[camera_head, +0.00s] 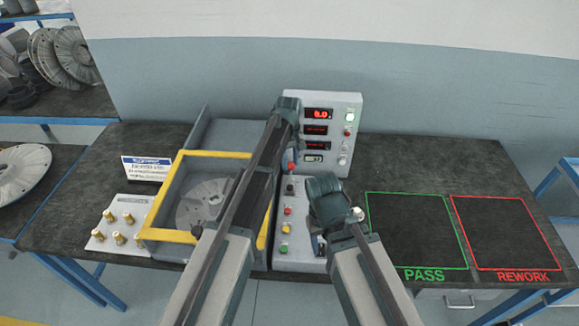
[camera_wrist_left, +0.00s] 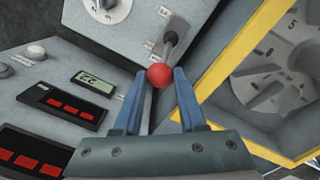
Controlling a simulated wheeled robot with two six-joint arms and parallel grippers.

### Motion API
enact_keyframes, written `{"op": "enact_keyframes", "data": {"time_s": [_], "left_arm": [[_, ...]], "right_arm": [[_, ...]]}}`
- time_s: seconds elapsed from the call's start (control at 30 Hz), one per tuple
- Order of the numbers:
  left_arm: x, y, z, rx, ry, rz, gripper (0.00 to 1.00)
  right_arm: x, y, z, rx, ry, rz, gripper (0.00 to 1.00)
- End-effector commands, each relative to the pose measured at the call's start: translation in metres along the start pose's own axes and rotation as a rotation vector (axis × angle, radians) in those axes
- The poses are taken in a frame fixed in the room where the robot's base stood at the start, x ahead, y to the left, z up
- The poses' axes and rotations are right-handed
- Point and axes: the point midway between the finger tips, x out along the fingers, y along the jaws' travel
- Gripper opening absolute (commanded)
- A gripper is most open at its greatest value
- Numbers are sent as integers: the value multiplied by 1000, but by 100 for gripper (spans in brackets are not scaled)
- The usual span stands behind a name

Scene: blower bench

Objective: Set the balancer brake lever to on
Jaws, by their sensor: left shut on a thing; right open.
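The balancer brake lever shows in the left wrist view as a red ball knob (camera_wrist_left: 159,77) on a grey stem beside a small marked plate. My left gripper (camera_wrist_left: 160,84) is shut on this knob, with one blue-grey finger on each side. In the head view the red knob (camera_head: 291,166) sits at the lower left of the display box, below my left gripper (camera_head: 290,153). The lever's exact setting is hard to read. My right gripper (camera_head: 320,238) is open and low over the control panel; its fingers are mostly hidden by its own wrist.
The balancer (camera_head: 165,210) with a yellow-framed guard stands left of the controls. The display box (camera_head: 348,110) with red digits rises behind. A plate of brass fittings (camera_head: 105,238) lies at left. Empty PASS (camera_head: 410,230) and REWORK (camera_head: 505,230) areas lie at right.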

Motion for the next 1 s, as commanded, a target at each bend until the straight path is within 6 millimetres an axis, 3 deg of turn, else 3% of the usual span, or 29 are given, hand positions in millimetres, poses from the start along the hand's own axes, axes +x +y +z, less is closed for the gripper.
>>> {"op": "enact_keyframes", "data": {"time_s": [0.1, 0.6, 0.63, 0.7, 0.8, 1.0], "left_arm": [[3, 8, -7, 1, 6, 9, 0], [4, 11, -12, 1, 6, 9, 0], [4, 11, -12, 1, 6, 9, 42], [4, 11, -12, 1, 6, 9, 54], [4, 11, -11, 1, 5, 8, 70], [4, 9, -9, 1, 4, 6, 70]], "right_arm": [[3, 0, 0, 0, 0, 0, 50], [4, 0, 0, 0, 0, 0, 50], [4, 0, 0, 0, 0, 0, 50], [4, 0, 0, 0, 0, 0, 50], [4, 0, 0, 0, 0, 0, 50], [4, 0, 0, 0, 0, 0, 50]]}}
